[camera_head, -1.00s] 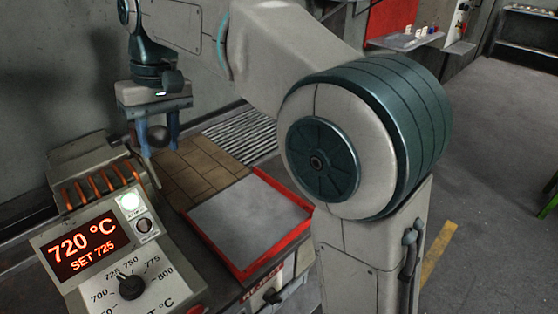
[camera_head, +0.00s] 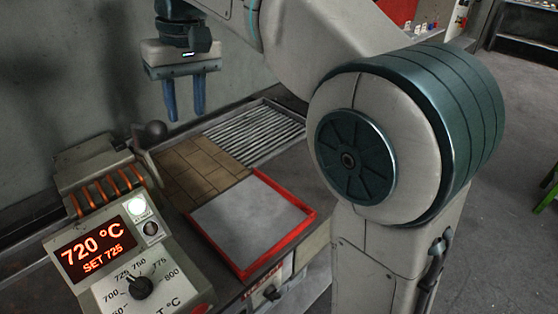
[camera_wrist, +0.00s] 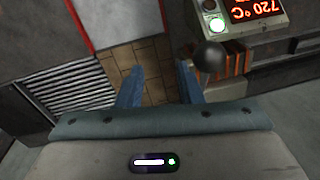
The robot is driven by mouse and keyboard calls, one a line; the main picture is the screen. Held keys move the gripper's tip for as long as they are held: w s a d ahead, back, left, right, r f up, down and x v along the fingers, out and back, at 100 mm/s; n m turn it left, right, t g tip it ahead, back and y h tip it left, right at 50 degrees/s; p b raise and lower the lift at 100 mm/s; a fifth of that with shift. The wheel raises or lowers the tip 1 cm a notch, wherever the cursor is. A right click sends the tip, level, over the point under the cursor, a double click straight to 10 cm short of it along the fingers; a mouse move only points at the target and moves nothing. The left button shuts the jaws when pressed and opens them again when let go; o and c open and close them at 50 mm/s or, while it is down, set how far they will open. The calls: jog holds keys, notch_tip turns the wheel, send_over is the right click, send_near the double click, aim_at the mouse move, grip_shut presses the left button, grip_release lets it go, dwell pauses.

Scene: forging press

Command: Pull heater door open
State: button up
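The heater (camera_head: 95,165) stands at the left in the head view, with a row of glowing orange bars on its front. A dark ball knob (camera_head: 155,129) on a short arm sticks out at its right end. The knob also shows in the wrist view (camera_wrist: 209,56), just right of the fingers. My gripper (camera_head: 186,115) is open and empty, fingers pointing down, above and right of the knob. In the wrist view the gap between my blue fingertips (camera_wrist: 160,72) holds nothing. I cannot clearly tell the door's outline or how far it is open.
A control panel (camera_head: 125,262) reading 720 °C stands in front of the heater. A red-rimmed tray (camera_head: 311,216) lies right of it. Brown tiles (camera_head: 203,167) and a slatted grate (camera_head: 262,135) lie behind the tray. The bench there is clear.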

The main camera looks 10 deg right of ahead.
jog(key=s+d+f+m+t+p, duration=0.1)
jog(key=s+d+f, duration=0.2)
jog(key=d+f, duration=0.2)
jog(key=s+d+f+m+t+h+p, duration=0.1)
jog(key=s+d+f, duration=0.3)
jog(key=d, duration=0.5)
jog(key=shift+s+f+m+p, duration=0.3)
jog(key=shift+f+m+p, duration=0.1)
jog(key=shift+f+m, duration=0.35)
jog(key=shift+c, duration=0.3)
